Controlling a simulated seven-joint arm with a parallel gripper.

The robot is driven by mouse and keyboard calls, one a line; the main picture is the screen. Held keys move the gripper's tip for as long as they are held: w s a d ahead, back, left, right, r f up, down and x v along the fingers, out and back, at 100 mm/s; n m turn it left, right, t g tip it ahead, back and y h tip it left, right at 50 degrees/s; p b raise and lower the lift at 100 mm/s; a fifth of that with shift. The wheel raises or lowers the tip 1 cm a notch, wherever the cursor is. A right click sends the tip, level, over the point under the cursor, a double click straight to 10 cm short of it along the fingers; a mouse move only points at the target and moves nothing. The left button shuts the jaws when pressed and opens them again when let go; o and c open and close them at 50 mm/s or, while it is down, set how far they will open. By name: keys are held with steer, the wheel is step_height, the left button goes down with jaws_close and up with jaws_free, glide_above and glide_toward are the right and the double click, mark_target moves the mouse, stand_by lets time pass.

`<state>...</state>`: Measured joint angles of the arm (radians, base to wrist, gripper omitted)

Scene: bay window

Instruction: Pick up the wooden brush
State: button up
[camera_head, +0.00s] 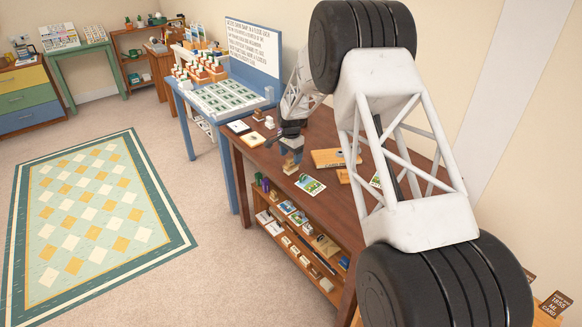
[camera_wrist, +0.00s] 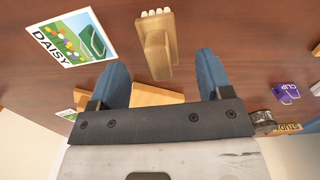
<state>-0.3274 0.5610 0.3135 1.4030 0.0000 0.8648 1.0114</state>
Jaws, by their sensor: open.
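The wooden brush (camera_wrist: 157,55) lies on the brown table in the wrist view, a tan block-like piece with a row of pale tufts at its far end. In the head view a small tan piece that looks like it (camera_head: 290,168) shows just below my gripper (camera_head: 291,150). In the wrist view my gripper (camera_wrist: 163,72) is open, with blue fingers to the left and right of the brush's near end. Nothing is held between the fingers. I cannot tell exactly how far the fingertips are above the table.
A DAISY card (camera_wrist: 72,38) lies left of the brush, and it also shows in the head view (camera_head: 311,185). A purple clip (camera_wrist: 286,93) lies to the right. A wooden board (camera_wrist: 155,96) is partly behind my gripper. A blue stand (camera_head: 252,75) with a sign is beyond the table (camera_head: 262,157).

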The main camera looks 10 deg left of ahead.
mark_target(291, 164)
steer(key=shift+f, duration=0.1)
steer(key=shift+f, duration=2.45)
steer(key=shift+c, duration=0.4)
steer(key=c, duration=0.9)
steer(key=shift+r, duration=0.1)
